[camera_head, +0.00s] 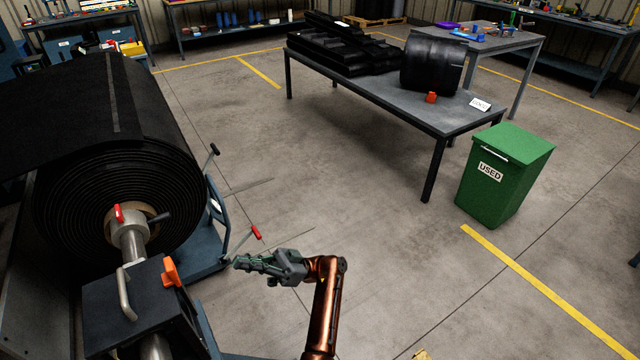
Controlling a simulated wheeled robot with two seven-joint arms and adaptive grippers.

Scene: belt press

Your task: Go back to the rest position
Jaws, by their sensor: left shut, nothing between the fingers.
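My left gripper (243,263) is at the lower middle of the head view, on a copper-coloured arm that rises from the bottom edge. It points left, with its fingers together and nothing between them. Its tips show close to a red-tipped lever (256,232) beside the big black belt roll (120,150). I cannot tell whether they touch. My right gripper does not show.
The roll's stand (140,310), with an orange clamp (171,272), fills the lower left. A table (400,93) with black belt pieces and a black cylinder (433,62) stands at the back. A green bin (505,170) marked USED is right. The middle floor is clear.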

